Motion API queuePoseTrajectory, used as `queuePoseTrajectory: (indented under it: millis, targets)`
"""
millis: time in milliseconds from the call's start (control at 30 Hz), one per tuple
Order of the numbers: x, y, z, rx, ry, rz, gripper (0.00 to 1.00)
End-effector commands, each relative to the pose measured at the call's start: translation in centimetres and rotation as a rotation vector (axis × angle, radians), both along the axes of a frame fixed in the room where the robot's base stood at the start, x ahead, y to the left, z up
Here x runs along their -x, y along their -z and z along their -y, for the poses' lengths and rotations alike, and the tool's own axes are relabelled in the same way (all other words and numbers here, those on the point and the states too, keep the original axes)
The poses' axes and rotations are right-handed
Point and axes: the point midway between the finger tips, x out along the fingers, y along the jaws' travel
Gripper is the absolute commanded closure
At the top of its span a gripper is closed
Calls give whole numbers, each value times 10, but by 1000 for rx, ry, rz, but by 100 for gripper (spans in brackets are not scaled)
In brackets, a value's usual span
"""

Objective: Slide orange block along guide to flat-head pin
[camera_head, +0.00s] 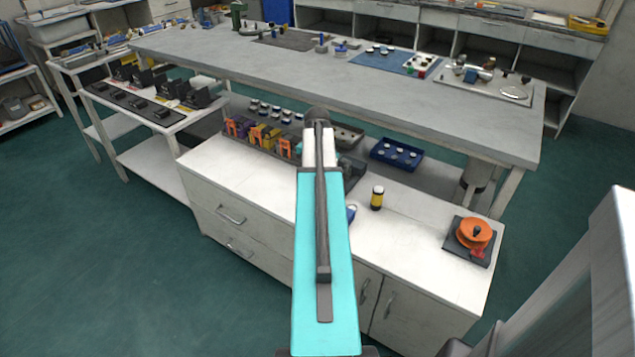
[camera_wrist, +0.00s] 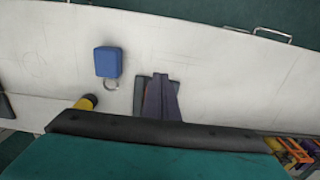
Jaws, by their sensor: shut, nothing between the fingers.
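My gripper (camera_wrist: 162,100) shows in the wrist view as two dark purple-grey fingers, shut and empty, over the white cabinet top. A small dark thing with an orange-red patch (camera_wrist: 147,89) shows beside and behind the fingers; most of it is hidden, and I cannot tell whether it touches them. In the head view my arm covers this spot and the gripper is hidden. I cannot make out the guide or the flat-head pin for sure in either view.
On the cabinet top (camera_head: 425,232) stand a yellow-black cylinder (camera_head: 377,198) and a blue block with a ring (camera_wrist: 108,62). An orange disc (camera_head: 474,233) sits on a dark plate at right. Orange-fronted units (camera_head: 257,135) line the back left. A long grey bench (camera_head: 300,75) stands behind.

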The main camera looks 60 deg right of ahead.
Motion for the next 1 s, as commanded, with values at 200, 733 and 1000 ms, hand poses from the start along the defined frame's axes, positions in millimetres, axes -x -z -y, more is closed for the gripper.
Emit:
queuePoseTrajectory:
  millis: [200, 733, 1000]
  targets:
    - [0, 29, 0, -2, 0, -1, 100]
    - [-1, 72, 20, 0, 2, 0, 100]
    - [0, 72, 38, 0, 1, 0, 100]
